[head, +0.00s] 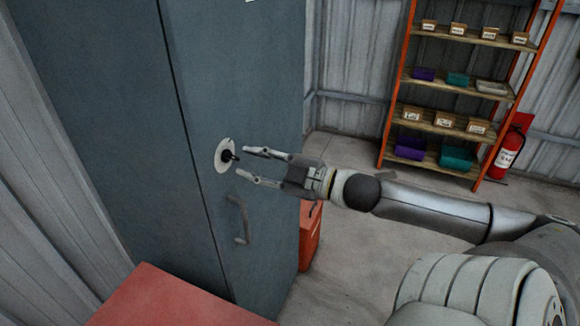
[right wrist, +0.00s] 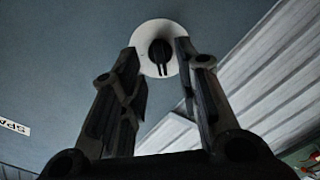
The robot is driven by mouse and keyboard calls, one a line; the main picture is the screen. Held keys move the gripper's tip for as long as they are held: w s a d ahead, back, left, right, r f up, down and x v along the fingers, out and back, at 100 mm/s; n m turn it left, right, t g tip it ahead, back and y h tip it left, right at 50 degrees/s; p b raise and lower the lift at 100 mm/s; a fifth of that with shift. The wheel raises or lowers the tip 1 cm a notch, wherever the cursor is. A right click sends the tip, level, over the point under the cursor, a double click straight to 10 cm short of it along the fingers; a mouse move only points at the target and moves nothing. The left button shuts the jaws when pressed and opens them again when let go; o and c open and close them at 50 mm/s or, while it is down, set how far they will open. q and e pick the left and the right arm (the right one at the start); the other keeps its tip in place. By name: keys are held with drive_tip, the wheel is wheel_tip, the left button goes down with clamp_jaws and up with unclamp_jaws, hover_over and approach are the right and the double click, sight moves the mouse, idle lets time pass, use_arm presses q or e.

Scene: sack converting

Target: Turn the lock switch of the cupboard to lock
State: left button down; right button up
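The cupboard (head: 95,95) is a tall grey-blue cabinet with two doors, both shut, on the left of the head view. Its lock switch (head: 229,156) is a small black knob on a round white plate (head: 222,163), above the door handle (head: 240,222). In the right wrist view the black lock switch (right wrist: 160,52) shows on the white plate (right wrist: 152,30), between and beyond the fingertips. My right gripper (head: 245,166) is open, its fingers pointing at the switch, with a small gap before it. It also shows open in the right wrist view (right wrist: 157,55). My left gripper is not in view.
A red surface (head: 170,300) lies at the bottom, in front of the cupboard. A red box (head: 310,237) stands beside the cupboard. An orange shelf rack (head: 463,80) with several bins and a fire extinguisher (head: 506,154) stand at the back right. The floor between is mostly clear.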

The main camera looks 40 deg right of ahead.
drive_tip(key=v, duration=0.8)
idle(0.8)
